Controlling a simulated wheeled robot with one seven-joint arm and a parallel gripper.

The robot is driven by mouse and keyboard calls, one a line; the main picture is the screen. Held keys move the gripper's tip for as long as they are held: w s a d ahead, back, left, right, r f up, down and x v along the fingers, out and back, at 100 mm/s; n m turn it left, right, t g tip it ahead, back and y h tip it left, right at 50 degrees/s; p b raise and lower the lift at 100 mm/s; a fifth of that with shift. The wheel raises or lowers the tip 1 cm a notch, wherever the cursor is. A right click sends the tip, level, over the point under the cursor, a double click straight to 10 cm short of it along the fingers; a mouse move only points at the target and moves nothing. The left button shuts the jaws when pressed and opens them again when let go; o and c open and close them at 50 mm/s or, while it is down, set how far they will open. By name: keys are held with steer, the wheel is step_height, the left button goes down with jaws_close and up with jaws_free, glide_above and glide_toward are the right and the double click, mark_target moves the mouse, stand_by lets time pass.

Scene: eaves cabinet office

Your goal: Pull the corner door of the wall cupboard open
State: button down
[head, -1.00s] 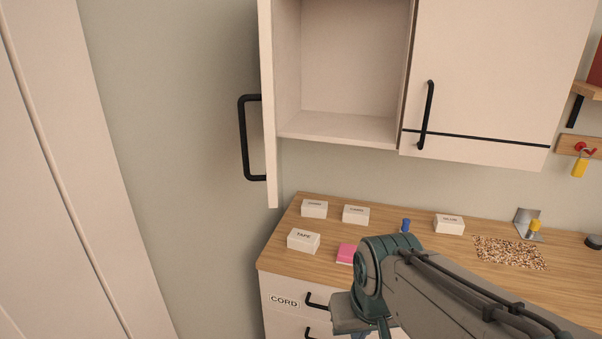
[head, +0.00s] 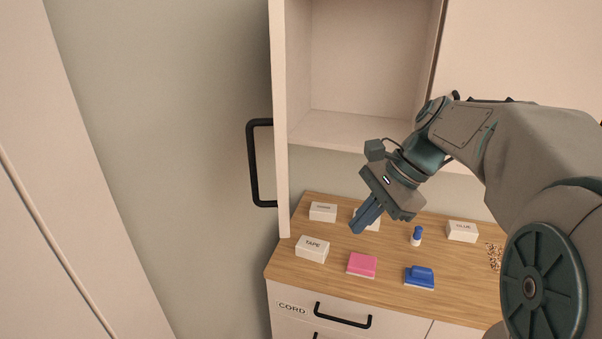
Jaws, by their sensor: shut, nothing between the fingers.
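The corner door (head: 279,95) of the wall cupboard stands swung open at the cupboard's left end, seen nearly edge-on. Its black bar handle (head: 252,165) sticks out to the left, in front of the grey wall. The cupboard's left compartment (head: 365,60) is open to view and empty. My gripper (head: 358,229) is shut and empty. It hangs over the desk, to the right of the door and below the compartment, apart from the handle. My arm covers part of the cupboard's right side.
The wooden desk (head: 310,278) carries several white labelled boxes, one marked TAPE (head: 312,250), a pink block (head: 362,265), a blue block (head: 419,277) and a small blue bottle (head: 417,236). A drawer marked CORD has a black handle (head: 342,316). Bare wall lies left of the door.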

steer(key=w+d+r+m+y+p, duration=0.1)
steer(key=w+r+m+y, duration=0.3)
steer(key=r, duration=0.3)
steer(key=a+f+h+p, duration=0.1)
steer(key=a+f+p, duration=0.1)
steer(key=a+f, duration=0.5)
steer(key=shift+w+a+f, duration=0.2)
steer(key=shift+a, duration=1.8)
